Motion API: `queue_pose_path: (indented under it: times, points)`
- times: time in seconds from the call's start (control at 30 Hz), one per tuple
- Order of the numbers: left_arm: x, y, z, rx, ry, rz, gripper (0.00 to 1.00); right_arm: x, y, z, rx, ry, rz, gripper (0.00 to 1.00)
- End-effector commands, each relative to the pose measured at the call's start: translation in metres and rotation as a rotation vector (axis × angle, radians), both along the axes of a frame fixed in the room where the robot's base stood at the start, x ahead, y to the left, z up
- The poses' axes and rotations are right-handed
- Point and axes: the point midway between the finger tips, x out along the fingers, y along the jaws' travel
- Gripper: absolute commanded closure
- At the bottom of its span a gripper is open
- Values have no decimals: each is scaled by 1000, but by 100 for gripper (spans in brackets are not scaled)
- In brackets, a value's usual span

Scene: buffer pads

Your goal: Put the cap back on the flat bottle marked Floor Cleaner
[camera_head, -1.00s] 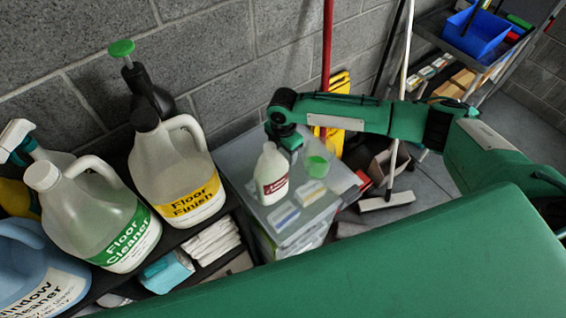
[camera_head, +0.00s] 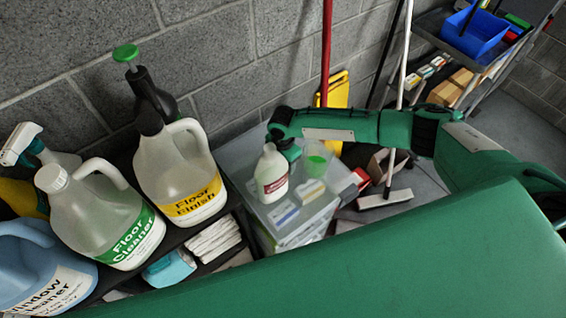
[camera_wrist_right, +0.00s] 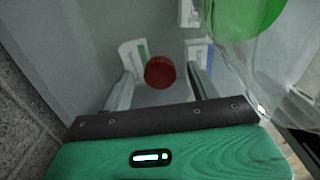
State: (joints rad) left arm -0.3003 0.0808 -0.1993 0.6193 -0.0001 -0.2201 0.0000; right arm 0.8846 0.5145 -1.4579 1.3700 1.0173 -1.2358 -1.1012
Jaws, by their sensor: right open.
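A small white bottle (camera_head: 271,173) with a red label stands upright on the grey lid of a bin (camera_head: 240,160). Its label is too small to read surely, and no red cap shows on its neck. A large clear jug marked Floor Cleaner (camera_head: 100,215) with a white cap stands on the shelf at left. In the right wrist view a round red cap (camera_wrist_right: 159,72) lies between the fingers of my right gripper (camera_wrist_right: 162,75), which is open around it. In the head view its green body (camera_head: 289,150) is behind the white bottle, and its fingertips are hidden. My left gripper is not in view.
A clear cup with green contents (camera_head: 316,160) stands right of the bottle, close to my right gripper. Jugs marked Floor Finish (camera_head: 178,175) and Window Cleaner (camera_head: 40,275) crowd the shelf. A brick wall (camera_head: 230,60) stands behind. My green arm covers the foreground.

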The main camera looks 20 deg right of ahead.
Motion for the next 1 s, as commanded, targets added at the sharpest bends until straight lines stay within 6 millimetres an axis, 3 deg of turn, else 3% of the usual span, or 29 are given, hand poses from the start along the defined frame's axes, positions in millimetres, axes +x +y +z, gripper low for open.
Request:
queue_pose_path:
  times: [0.1, 0.33, 0.77, 1.0]
  points:
    - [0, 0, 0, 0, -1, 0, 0, 0, 0, 0, 0, 0, 0, 42]
    - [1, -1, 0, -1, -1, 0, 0, 0, 0, 0, 0, 0, -1, 87]
    - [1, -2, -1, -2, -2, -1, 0, 0, 0, 2, 0, -1, -1, 88]
    - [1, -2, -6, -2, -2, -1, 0, 1, -1, 22, 1, -2, 0, 88]
